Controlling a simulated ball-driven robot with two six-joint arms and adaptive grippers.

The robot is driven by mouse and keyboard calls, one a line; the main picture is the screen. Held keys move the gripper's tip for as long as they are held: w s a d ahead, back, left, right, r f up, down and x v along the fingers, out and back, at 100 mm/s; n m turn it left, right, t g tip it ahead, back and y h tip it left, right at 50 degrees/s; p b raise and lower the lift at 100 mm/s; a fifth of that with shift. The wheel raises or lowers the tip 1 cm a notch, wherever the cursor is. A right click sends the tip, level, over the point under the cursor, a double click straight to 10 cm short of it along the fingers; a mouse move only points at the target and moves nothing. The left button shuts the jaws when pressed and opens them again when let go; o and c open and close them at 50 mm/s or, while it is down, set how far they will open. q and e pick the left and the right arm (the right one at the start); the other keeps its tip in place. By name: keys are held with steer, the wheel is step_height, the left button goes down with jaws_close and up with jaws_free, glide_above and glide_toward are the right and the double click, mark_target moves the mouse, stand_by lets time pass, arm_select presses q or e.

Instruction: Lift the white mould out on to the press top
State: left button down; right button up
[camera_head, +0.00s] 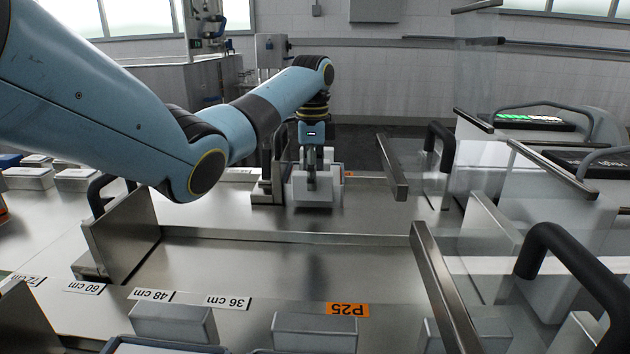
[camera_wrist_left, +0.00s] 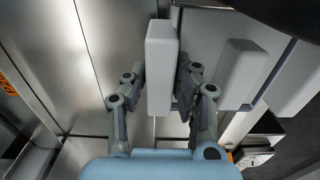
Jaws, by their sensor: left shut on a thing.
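In the left wrist view, the fingers of the left gripper (camera_wrist_left: 161,92) are shut on either side of a narrow pale upright part of the mould (camera_wrist_left: 162,62). Whether the mould's underside touches the metal is hidden. My right gripper is not in view.
An upright steel plate with a black handle (camera_head: 122,238) stands at left. Clear guard panels with a steel rail (camera_head: 440,285) and a black handle (camera_head: 570,255) line the right. The middle metal surface is bare.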

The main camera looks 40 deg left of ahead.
arm_select(q)
steer(key=shift+w+r, duration=0.1)
stand_by(0.4)
steer(key=shift+r, duration=0.15)
